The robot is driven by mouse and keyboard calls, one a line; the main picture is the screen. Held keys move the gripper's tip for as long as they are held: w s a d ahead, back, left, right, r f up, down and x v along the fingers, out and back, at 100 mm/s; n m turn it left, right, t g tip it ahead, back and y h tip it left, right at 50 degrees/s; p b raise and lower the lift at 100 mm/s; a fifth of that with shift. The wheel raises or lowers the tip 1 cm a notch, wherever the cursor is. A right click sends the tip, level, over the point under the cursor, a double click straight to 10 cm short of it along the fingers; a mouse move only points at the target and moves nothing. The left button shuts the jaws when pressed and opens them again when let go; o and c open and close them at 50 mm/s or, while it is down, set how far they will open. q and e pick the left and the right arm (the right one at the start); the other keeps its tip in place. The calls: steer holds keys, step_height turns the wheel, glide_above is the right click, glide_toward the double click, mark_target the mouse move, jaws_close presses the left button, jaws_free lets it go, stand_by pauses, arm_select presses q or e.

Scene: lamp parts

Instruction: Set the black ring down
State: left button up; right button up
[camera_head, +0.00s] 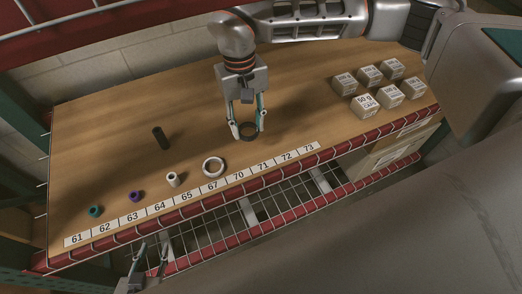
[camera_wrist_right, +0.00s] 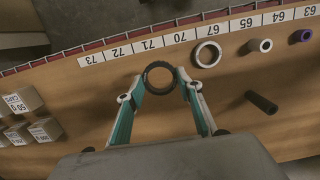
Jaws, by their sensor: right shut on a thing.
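The black ring (camera_head: 248,131) is between the fingertips of my right gripper (camera_head: 247,129), over the wooden table behind the number strip. The gripper points down and is shut on the ring. In the right wrist view the black ring (camera_wrist_right: 158,77) sits between the two teal fingers (camera_wrist_right: 158,92), looking flat, with labels 70 and 71 nearby. I cannot tell whether it touches the table. My left gripper (camera_head: 151,261) is at the lower left, in front of the table edge, with its fingers apart and empty.
A white ring (camera_head: 213,167), white sleeve (camera_head: 173,179), purple part (camera_head: 136,196) and teal part (camera_head: 95,211) stand along the number strip (camera_head: 188,197). Several small labelled boxes (camera_head: 366,105) are at the right.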

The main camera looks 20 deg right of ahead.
glide_above(250, 155)
step_height(250, 155, down, 6)
steer(key=shift+w+r, duration=0.1)
steer(key=shift+w, duration=0.05)
steer(key=shift+f, duration=0.55)
step_height(250, 155, down, 3)
steer(key=shift+f+b, duration=0.1)
steer(key=shift+b, duration=0.35)
steer(key=o, duration=0.8)
steer(key=shift+f, duration=0.1)
steer(key=shift+c, duration=0.2)
